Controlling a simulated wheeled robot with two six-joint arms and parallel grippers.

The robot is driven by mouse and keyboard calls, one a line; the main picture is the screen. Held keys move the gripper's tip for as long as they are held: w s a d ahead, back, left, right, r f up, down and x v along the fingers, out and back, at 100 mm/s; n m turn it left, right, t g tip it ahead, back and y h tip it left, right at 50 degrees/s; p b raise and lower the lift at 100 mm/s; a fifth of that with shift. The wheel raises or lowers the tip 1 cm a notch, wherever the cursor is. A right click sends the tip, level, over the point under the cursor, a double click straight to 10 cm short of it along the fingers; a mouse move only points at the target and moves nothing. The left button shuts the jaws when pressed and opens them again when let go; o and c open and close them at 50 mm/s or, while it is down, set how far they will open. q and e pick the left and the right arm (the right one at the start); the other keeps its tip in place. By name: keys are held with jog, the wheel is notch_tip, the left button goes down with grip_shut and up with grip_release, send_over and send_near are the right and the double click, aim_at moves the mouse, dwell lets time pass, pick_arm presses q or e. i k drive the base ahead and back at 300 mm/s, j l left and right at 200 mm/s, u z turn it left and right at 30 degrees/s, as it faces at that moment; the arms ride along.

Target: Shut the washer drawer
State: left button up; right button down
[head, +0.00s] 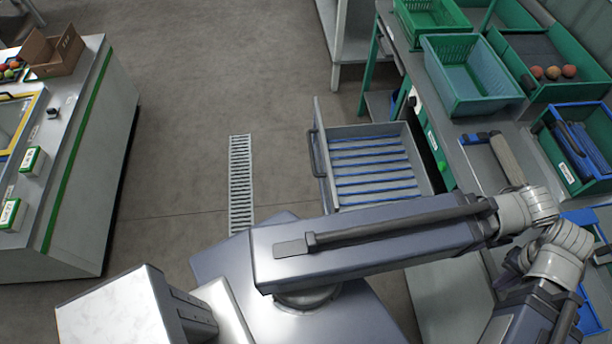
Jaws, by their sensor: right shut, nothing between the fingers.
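The washer drawer (331,192) is pulled out to the left from the right-hand bench. Its grey front panel and dark bar handle (315,155) face left, and its inside shows blue and grey slats. The washer (425,120) is the grey and green unit behind it. My right arm crosses in front of the drawer's near side and bends at the right. My right gripper is hard to make out among the links at the right; it is shut and empty, and I see no contact with the drawer. My left gripper is not in view.
A floor grate (240,190) lies left of the drawer. The floor there is clear up to the left machine (85,190), which carries a cardboard box (45,55).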

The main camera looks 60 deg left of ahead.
aim_at(356, 167)
jog(key=k+u, duration=0.3)
jog(key=u, duration=1.4)
jog(key=k+j, duration=0.05)
